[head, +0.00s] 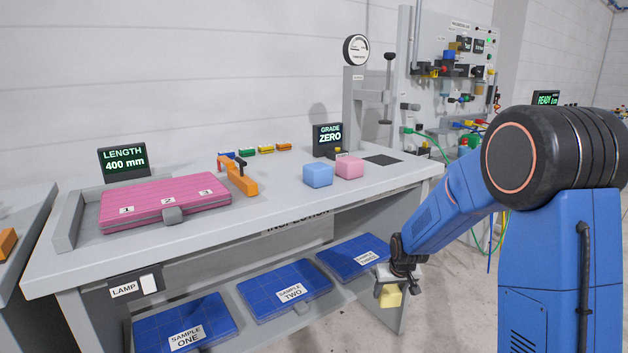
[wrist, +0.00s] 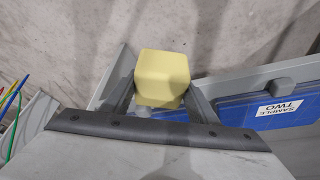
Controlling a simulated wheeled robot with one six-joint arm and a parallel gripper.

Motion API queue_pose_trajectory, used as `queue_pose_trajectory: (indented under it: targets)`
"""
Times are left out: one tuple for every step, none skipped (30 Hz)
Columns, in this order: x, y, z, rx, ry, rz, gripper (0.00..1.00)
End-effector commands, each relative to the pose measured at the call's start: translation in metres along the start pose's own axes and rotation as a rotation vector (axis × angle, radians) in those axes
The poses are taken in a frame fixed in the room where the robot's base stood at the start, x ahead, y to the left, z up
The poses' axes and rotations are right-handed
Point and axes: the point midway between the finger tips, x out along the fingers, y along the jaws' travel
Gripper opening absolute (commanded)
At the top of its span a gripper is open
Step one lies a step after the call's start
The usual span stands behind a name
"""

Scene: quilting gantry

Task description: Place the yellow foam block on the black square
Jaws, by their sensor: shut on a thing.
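The yellow foam block (head: 391,297) is held in my gripper (head: 389,287), low in front of the bench's right end. In the wrist view the yellow foam block (wrist: 162,78) sits between the two fingers of my gripper (wrist: 160,95), which are shut on it. Bare floor shows beyond it. The black square (head: 382,160) lies flat on the bench top near its right end, with nothing on it. My gripper is below the bench top and apart from the black square.
A pink block (head: 349,167) and a blue block (head: 318,175) stand left of the black square. A press-like stand (head: 369,105) rises behind it. Blue sample pads lie on the lower shelf, including sample three (head: 352,256). A pink quilted pad (head: 165,202) lies at left.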

Motion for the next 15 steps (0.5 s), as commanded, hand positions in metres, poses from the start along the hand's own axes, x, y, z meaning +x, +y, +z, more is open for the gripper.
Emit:
queue_pose_trajectory:
  targets:
    - [0.016, 0.009, 0.005, 0.015, -0.005, 0.006, 0.33]
    - [0.024, 0.013, 0.006, 0.022, -0.006, 0.009, 0.33]
    - [0.034, 0.018, 0.008, 0.031, -0.005, 0.013, 0.33]
    - [0.041, 0.022, 0.01, 0.038, -0.005, 0.016, 0.33]
    - [0.047, 0.025, 0.011, 0.045, -0.004, 0.018, 0.33]
    - [0.056, 0.03, 0.013, 0.053, -0.004, 0.021, 0.33]
    - [0.061, 0.033, 0.013, 0.058, -0.003, 0.024, 0.33]
    - [0.065, 0.035, 0.014, 0.063, -0.003, 0.025, 0.33]
    - [0.071, 0.038, 0.015, 0.067, -0.003, 0.027, 0.33]
    - [0.074, 0.04, 0.016, 0.07, -0.002, 0.029, 0.33]
    - [0.077, 0.041, 0.016, 0.073, -0.001, 0.03, 0.33]
    - [0.08, 0.043, 0.017, 0.076, -0.001, 0.031, 0.33]
    - [0.082, 0.044, 0.017, 0.077, -0.001, 0.032, 0.33]
    - [0.084, 0.045, 0.018, 0.079, -0.002, 0.033, 0.33]
    - [0.088, 0.046, 0.019, 0.08, -0.002, 0.033, 0.33]
